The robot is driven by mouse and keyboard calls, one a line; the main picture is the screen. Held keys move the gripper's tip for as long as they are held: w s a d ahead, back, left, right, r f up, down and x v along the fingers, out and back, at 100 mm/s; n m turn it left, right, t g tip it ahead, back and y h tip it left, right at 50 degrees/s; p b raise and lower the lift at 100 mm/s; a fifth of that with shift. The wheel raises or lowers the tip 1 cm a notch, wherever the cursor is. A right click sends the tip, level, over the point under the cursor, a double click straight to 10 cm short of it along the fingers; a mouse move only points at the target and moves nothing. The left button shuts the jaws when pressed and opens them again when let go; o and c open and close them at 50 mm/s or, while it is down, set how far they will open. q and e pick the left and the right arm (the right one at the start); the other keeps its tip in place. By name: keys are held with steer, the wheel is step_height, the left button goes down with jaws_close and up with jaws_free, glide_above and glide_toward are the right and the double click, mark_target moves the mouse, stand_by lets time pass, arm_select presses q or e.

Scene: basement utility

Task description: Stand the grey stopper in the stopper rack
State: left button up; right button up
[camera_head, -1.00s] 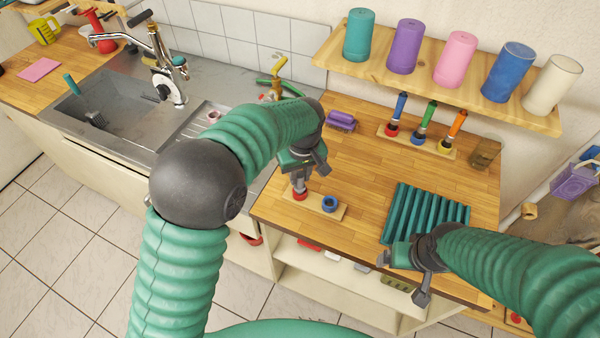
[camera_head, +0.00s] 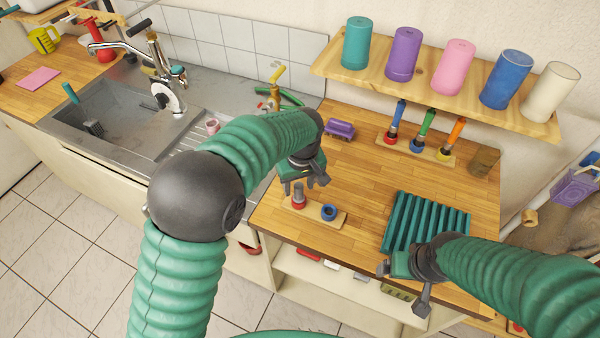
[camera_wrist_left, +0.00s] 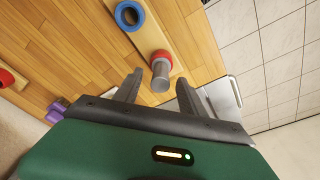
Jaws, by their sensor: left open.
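The grey stopper (camera_wrist_left: 160,73) stands in the red ring (camera_wrist_left: 161,57) of the stopper rack, a small wooden board (camera_head: 342,219). The rack's other ring is blue (camera_head: 328,212) and empty. In the head view the grey stopper (camera_head: 298,190) shows just below my left gripper (camera_head: 304,183). The left gripper is open, and in the wrist view its fingers (camera_wrist_left: 158,92) are on either side of the stopper's end, apart from it. My right gripper (camera_head: 403,287) is open and empty at the counter's front edge.
A dark green ribbed mat (camera_head: 428,222) lies at right on the counter. Behind are a rack of coloured-handled tools (camera_head: 416,147), a purple brush (camera_head: 340,130) and a brown glass (camera_head: 485,162). A shelf (camera_head: 430,78) with several cups overhangs the back. The sink (camera_head: 110,115) is at left.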

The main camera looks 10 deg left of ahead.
arm_select(q)
step_height(320, 180, up, 16)
steer(key=s+d, duration=0.1)
steer(key=s, duration=0.1)
steer(key=shift+f, duration=0.1)
stand_by(0.3)
steer(key=s+a+f+m+t, duration=0.1)
steer(key=s+a+f+m, duration=0.4)
steer(key=s+a+f, duration=0.9)
steer(key=s+f, duration=0.3)
steer(key=s, duration=0.1)
steer(key=shift+f+h, duration=0.25)
steer(key=shift+h, duration=0.15)
steer(key=shift+a, duration=0.2)
